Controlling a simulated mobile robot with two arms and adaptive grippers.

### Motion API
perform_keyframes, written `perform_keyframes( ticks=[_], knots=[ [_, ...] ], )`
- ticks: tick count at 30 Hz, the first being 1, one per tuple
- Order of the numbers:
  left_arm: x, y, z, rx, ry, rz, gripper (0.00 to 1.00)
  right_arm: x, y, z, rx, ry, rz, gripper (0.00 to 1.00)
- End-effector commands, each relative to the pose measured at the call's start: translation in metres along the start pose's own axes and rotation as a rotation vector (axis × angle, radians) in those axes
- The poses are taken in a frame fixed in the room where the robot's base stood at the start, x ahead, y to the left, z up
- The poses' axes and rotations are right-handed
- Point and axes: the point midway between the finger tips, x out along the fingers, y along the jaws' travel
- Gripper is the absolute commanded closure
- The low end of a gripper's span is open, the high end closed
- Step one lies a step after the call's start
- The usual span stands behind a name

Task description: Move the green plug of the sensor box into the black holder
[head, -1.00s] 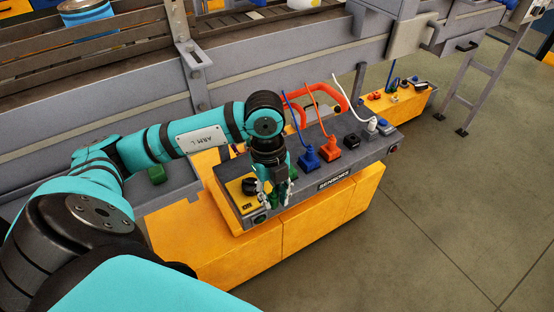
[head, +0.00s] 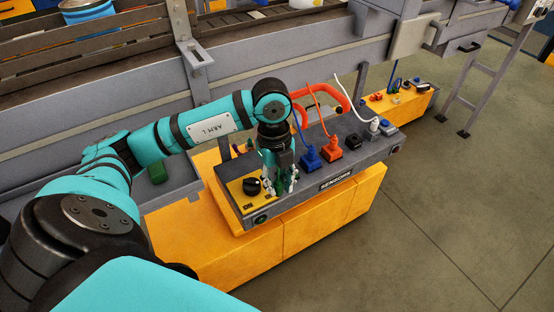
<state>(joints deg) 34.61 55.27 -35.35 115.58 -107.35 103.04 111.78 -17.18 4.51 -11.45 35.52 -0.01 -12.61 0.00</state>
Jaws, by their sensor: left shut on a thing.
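The grey sensor box (head: 299,206) marked SENSORS stands on a yellow base. My left gripper (head: 280,190) points down over its left part, just right of the black knob. It is shut on the green plug (head: 281,186), which is mostly hidden between the fingers. I cannot tell whether the plug is clear of the box top. A black piece (head: 353,141), possibly the black holder, sits on the box right of the orange plug (head: 331,152). My right gripper is not in view.
A blue plug (head: 310,158) and a white plug (head: 374,126) with upright cables stand on the box. The black knob (head: 251,186) is on a yellow panel. A red curved handle (head: 325,93) and the conveyor side (head: 280,65) are behind. The floor at right is clear.

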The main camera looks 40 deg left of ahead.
Motion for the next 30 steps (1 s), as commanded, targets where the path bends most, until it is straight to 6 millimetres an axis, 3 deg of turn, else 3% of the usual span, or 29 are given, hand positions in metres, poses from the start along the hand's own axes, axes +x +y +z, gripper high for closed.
perform_keyframes(
  ticks=[30],
  knots=[
    [-0.004,-0.029,0.029,0.0,0.0,-0.001,1.0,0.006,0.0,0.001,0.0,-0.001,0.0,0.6]
  ],
)
